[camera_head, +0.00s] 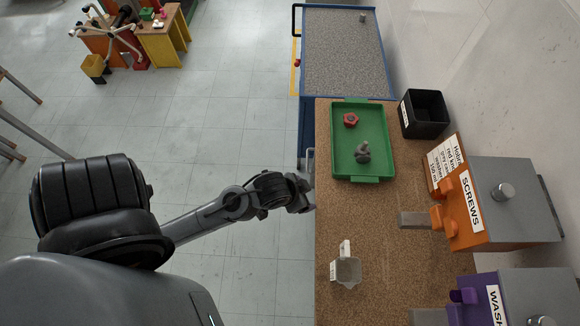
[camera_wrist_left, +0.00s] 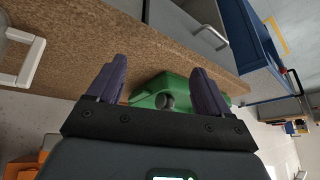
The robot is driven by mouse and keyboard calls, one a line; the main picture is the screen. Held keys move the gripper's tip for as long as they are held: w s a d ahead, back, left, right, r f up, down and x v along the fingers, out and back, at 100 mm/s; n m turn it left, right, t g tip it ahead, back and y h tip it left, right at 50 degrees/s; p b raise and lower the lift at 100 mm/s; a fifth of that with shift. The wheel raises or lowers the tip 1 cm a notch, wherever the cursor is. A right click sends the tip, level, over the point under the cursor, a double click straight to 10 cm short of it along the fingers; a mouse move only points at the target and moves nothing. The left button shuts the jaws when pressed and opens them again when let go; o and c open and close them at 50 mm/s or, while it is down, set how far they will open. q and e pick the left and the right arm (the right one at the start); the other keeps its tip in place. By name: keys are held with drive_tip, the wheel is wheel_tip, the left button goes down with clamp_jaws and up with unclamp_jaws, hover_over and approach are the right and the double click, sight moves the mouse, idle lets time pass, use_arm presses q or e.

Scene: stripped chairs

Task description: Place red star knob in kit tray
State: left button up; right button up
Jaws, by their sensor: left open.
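The red star knob (camera_head: 351,120) lies inside the green kit tray (camera_head: 341,168), near its upper left corner. A grey part (camera_head: 362,152) stands in the same tray, lower down and toward the middle; both rest apart. My left gripper (camera_head: 306,193) is at the left edge of the brown worktop, below and left of the tray and apart from it. In the left wrist view its purple fingers (camera_wrist_left: 158,85) are spread with nothing held, and the green tray (camera_wrist_left: 150,90) shows beyond them. My right gripper is not in view.
A black bin (camera_head: 424,115) stands right of the tray. The orange screws dispenser (camera_head: 475,205) and purple washer dispenser (camera_head: 490,295) line the right side. A small pale container (camera_head: 346,270) sits on the brown worktop (camera_head: 375,225). A blue-edged cart (camera_head: 347,50) adjoins above.

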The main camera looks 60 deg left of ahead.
use_arm(q)
drive_tip(key=s+d+r+g, duration=0.2)
drive_tip(key=s+d, duration=0.1)
drive_tip(key=s, duration=0.3)
drive_tip(key=shift+s+d+m+h, duration=0.25)
drive_tip(key=shift+d+m+h, duration=0.05)
wheel_tip(320, 180, up, 18)
drive_tip(key=p, duration=1.8)
drive_tip(key=shift+r, duration=0.1)
